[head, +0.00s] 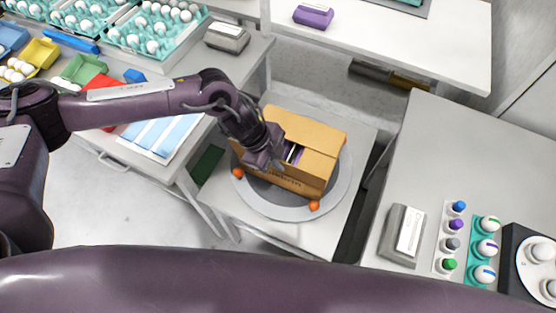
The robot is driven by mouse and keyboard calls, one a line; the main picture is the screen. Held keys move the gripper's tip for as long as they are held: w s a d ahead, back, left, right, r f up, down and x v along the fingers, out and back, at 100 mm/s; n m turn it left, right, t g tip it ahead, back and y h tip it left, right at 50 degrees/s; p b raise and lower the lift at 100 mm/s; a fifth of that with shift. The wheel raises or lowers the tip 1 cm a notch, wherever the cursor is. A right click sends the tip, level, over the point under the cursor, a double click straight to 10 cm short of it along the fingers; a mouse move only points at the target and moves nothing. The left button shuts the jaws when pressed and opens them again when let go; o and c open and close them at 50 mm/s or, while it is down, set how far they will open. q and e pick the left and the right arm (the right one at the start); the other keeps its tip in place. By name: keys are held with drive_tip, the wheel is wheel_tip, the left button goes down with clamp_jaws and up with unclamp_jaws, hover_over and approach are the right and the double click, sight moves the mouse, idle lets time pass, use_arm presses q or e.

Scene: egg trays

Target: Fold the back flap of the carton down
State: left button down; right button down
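The open cardboard carton (318,170) stands on a round grey turntable (283,212). Its back flap (308,128) shows as a broad tan panel along the far side; I cannot tell its exact angle. Purple and white items (292,153) show through the gap in the carton's top. My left gripper (263,160) is over the left part of the carton, pointing down, and hides that part. Its fingertips are not clear enough to show whether it is open or shut, or touching a flap. My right gripper is not in view.
Two orange balls (314,206) sit on the turntable by the carton's near corners. The right table (433,150) holds a grey box (402,235) and coloured knobs. Egg trays (150,32) fill the far-left table. A purple carton (313,16) sits on the back table.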

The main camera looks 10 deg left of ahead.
use_arm(q)
drive_tip(key=shift+w+d+r+g+y, duration=0.1)
drive_tip(key=shift+w+d+g+y, duration=0.2)
drive_tip(key=shift+w+g, duration=0.4)
drive_tip(key=shift+w+d+f+n+g+y+b, duration=0.15)
drive_tip(key=shift+w+n+g+y+b, duration=0.1)
drive_tip(key=shift+w+g+b, duration=0.45)
drive_tip(key=shift+w+d+n+g+y+b, duration=0.2)
drive_tip(key=shift+w+g+b, duration=0.2)
drive_tip(key=shift+g, duration=0.35)
drive_tip(key=shift+w+d+f+n+g+y+b, duration=0.1)
drive_tip(key=shift+w+n+g+y+b, duration=0.15)
drive_tip(key=shift+w+g+b, duration=0.35)
drive_tip(key=shift+g, duration=0.35)
drive_tip(key=shift+s, duration=0.1)
drive_tip(key=c, duration=1.6)
unclamp_jaws()
drive_tip(key=shift+f, duration=0.1)
drive_tip(key=shift+c, duration=0.2)
